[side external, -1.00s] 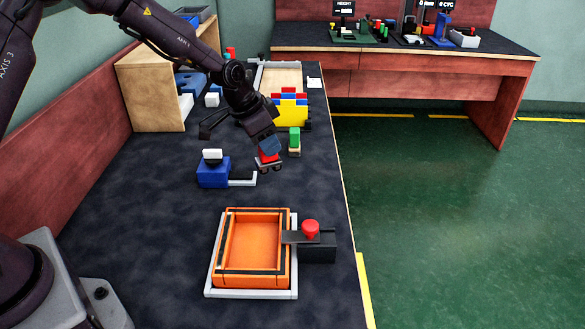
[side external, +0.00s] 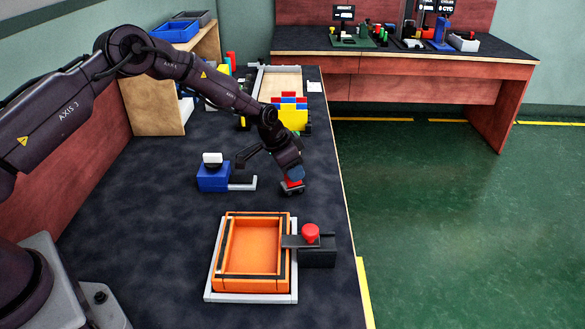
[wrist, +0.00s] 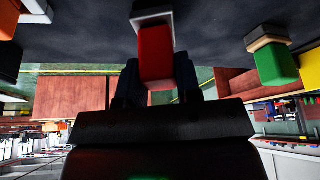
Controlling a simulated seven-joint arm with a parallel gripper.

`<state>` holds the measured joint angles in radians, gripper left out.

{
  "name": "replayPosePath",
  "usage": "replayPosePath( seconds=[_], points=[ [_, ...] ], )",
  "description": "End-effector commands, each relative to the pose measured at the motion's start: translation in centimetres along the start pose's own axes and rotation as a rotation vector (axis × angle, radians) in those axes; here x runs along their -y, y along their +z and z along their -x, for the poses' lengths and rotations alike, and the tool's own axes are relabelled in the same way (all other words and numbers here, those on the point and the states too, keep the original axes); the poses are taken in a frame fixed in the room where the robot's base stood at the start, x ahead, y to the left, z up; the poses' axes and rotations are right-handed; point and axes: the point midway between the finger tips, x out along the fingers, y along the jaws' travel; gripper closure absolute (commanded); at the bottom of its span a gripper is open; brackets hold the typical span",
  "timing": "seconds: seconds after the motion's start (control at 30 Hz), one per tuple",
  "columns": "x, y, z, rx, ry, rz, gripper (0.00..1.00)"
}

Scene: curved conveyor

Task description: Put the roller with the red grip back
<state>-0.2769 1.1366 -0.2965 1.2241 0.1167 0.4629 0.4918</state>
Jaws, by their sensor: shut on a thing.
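The roller with the red grip shows in the side view below my wrist, its red grip (side external: 292,182) above a grey base (side external: 292,190). My gripper (side external: 291,173) is shut on the red grip, which also shows in the wrist view (wrist: 156,58) with the pale grey part (wrist: 152,17) beyond it. It is near the table's right edge, beyond the orange tray. I cannot tell whether its base touches the table. A green-gripped block (wrist: 275,62) stands to the right in the wrist view; in the side view my arm mostly hides it.
The orange tray (side external: 288,265) sits in a pale frame, with a black box (side external: 318,252) and red knob (side external: 311,231) beside it. A blue block with white top (side external: 212,174) and pale bracket (side external: 243,183) stands left. Yellow, red and blue bricks (side external: 292,115) are behind. Table between is clear.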

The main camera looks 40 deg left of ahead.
Motion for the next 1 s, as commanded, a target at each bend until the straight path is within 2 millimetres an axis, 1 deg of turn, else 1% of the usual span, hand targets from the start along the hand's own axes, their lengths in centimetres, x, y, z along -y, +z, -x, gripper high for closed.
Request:
replayPosePath(
  seconds=[0.23,0.27,0.3,0.37,0.63,0.73,0.87,1.0],
  points=[
    [0.0,0.1,-0.2,-0.001,0.000,0.000,0.90],
    [0.0,0.1,-0.2,0.000,0.000,0.000,0.66],
    [0.0,0.1,-0.2,0.000,0.000,0.000,0.57],
    [0.0,0.1,-0.2,0.000,0.000,0.000,0.43],
    [0.0,0.1,-0.1,-0.001,0.000,0.000,0.43],
    [0.0,-0.1,0.4,-0.001,-0.001,0.000,0.43],
    [0.1,-0.1,2.3,-0.003,-0.002,0.000,0.43],
    [0.1,-0.1,5.4,-0.003,-0.003,0.000,0.43]
  ],
)
